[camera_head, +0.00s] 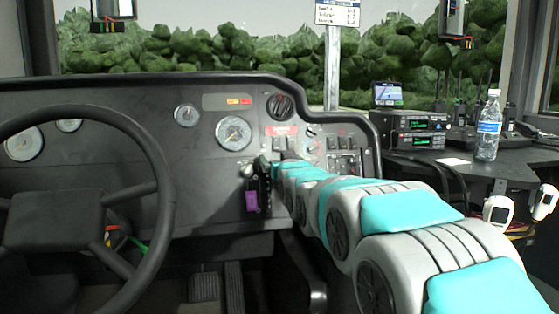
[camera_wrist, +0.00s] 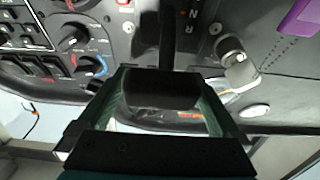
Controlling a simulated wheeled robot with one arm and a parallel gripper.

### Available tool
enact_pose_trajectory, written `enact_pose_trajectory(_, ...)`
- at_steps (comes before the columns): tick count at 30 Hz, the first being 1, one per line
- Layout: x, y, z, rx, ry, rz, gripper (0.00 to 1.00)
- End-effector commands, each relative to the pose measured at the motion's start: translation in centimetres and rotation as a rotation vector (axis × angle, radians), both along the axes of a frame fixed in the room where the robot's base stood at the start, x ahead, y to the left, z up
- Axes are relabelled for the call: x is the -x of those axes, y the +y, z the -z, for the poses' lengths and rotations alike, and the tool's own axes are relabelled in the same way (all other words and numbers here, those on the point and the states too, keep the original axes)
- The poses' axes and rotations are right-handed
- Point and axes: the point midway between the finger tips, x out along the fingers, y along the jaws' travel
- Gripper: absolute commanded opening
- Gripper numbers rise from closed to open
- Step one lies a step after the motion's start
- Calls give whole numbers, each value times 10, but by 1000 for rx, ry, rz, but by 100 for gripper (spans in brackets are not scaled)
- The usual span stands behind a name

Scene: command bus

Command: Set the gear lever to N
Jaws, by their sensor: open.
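The gear lever shows in the wrist view as a dark block-shaped knob (camera_wrist: 162,88) with a black stem rising behind it toward the panel. White gear letters (camera_wrist: 190,22), among them N and R, stand on a dark strip right beside the stem. I cannot tell which letter the lever is at. My gripper (camera_wrist: 163,110) is open, with one green-edged finger on each side of the knob; contact is not clear. In the head view my gripper (camera_head: 264,172) is a dark shape at the dashboard, and the lever is hidden there.
A key (camera_wrist: 234,58) sits in the panel close to the gripper, with a purple tag (camera_head: 252,195) hanging. Switches and round knobs (camera_wrist: 70,38) lie on the other side. The steering wheel (camera_head: 160,180) is at the left; a bottle (camera_head: 489,128) stands on the right counter.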

Motion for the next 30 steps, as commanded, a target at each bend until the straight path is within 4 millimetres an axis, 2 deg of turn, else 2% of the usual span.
enact_pose_trajectory(8,17,-5,-2,-1,-2,0,100)
enact_pose_trajectory(21,69,-20,-1,0,-1,0,100)
enact_pose_trajectory(30,74,-21,0,0,-1,0,100)
